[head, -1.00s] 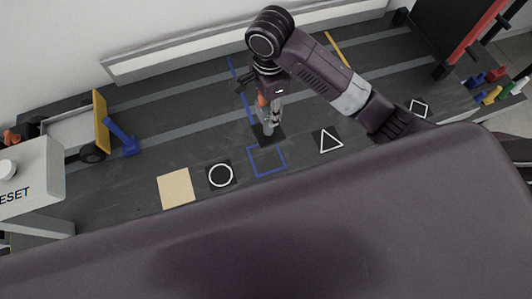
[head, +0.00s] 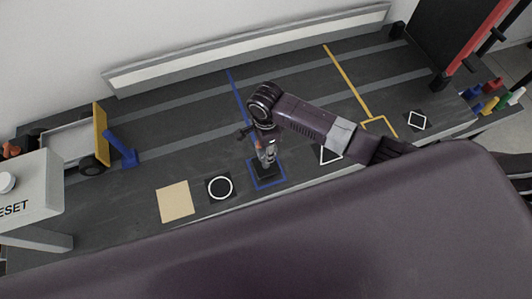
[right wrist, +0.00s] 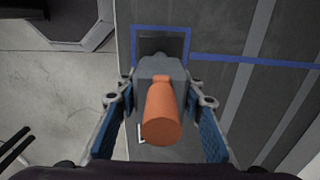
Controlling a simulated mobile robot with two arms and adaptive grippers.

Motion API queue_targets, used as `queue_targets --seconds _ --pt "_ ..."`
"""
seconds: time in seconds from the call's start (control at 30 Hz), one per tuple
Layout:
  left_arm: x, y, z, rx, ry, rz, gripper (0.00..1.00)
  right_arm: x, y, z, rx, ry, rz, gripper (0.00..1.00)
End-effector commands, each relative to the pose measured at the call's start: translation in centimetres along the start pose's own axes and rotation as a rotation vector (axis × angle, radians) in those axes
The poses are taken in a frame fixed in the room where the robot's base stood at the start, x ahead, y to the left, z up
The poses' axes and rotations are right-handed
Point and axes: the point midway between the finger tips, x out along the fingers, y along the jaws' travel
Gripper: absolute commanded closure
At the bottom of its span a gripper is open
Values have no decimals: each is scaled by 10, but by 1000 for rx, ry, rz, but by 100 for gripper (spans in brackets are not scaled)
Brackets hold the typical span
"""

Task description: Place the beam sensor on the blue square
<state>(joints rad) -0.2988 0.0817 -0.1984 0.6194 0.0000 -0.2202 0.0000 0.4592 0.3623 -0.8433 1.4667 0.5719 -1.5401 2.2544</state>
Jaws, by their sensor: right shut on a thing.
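The beam sensor (right wrist: 163,105) is a grey body with an orange cylinder on it and a dark flat base. In the head view its dark base (head: 264,172) sits within the blue square outline (head: 281,182) on the dark table. The blue outline also shows in the right wrist view (right wrist: 188,45) around the dark base. My right gripper (head: 263,145) comes down from above and is shut on the sensor; its blue-padded fingers flank the sensor in the right wrist view (right wrist: 163,118). I cannot tell whether the base touches the table. My left gripper is not in view.
A white circle tile (head: 220,187) and a tan square (head: 174,201) lie left of the blue square. A white triangle tile (head: 329,156) lies to its right, partly hidden by my arm. A cart (head: 75,140) and a RESET box (head: 30,190) stand at the left.

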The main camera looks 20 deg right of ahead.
Motion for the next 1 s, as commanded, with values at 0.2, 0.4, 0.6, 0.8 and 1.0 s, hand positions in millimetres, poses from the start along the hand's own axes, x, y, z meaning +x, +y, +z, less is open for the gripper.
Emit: queue_targets --seconds 0.2,0.4,0.6,0.8,1.0 --pt "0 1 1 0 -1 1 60 28 0 0 1 1 1 99" --pt "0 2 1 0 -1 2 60 31 0 0 0 -1 -1 99" --pt "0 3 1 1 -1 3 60 34 0 0 1 -1 0 99" --pt "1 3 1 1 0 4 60 34 0 0 1 0 1 47" --pt "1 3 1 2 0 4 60 34 0 0 1 0 1 47"
